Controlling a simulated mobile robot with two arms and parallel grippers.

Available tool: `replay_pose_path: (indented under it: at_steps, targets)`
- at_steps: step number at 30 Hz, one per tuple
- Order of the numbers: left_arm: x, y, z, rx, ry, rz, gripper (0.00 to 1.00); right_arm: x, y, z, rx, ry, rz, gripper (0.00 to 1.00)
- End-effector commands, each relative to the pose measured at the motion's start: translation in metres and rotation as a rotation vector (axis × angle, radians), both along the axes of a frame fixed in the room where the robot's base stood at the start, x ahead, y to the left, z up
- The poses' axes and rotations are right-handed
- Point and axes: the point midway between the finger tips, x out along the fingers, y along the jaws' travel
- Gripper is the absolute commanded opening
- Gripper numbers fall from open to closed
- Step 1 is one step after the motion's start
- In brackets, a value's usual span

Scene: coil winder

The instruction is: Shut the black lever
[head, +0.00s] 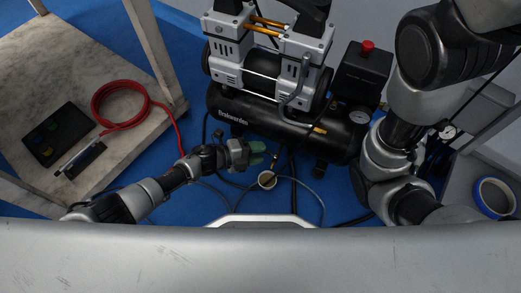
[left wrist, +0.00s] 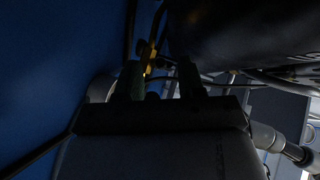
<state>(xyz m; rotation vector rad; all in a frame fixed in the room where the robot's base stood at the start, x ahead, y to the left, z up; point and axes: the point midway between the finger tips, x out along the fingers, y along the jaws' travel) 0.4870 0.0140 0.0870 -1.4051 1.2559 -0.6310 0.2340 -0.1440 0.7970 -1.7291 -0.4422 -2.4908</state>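The black air compressor (head: 232,118) stands on the blue floor in the head view. My left gripper (head: 257,153), with green fingertips, is low in front of its tank. In the left wrist view the two fingers of my left gripper (left wrist: 160,82) stand apart, with nothing seen held between them. A brass fitting (left wrist: 148,56) shows just beyond the fingers, close to the dark tank (left wrist: 235,35). I cannot clearly make out the black lever; that area is dark and small. My right arm is at the right of the head view, but its gripper is not seen.
A worn table (head: 120,75) at the left holds a coiled red hose (head: 117,122) and a black box (head: 52,135). Thin hoses loop over the floor around my left gripper. A blue tape roll (head: 493,197) lies at the right. A small round gauge-like part (head: 267,180) is near the gripper.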

Motion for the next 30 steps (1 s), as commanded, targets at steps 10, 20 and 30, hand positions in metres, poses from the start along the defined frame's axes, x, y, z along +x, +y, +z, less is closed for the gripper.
replay_pose_path:
  at_steps: [10,20,30]
  targets:
    - [-0.021,0.063,0.023,0.002,0.002,0.002,0.39,0.000,0.000,0.040,0.000,0.000,0.000,0.85]
    - [-0.029,0.088,0.026,0.000,0.000,0.001,0.39,0.011,-0.001,0.036,0.003,0.037,0.003,0.85]
    - [-0.029,0.088,0.026,0.000,0.000,0.000,0.39,0.011,0.000,0.036,0.003,0.036,0.003,0.85]
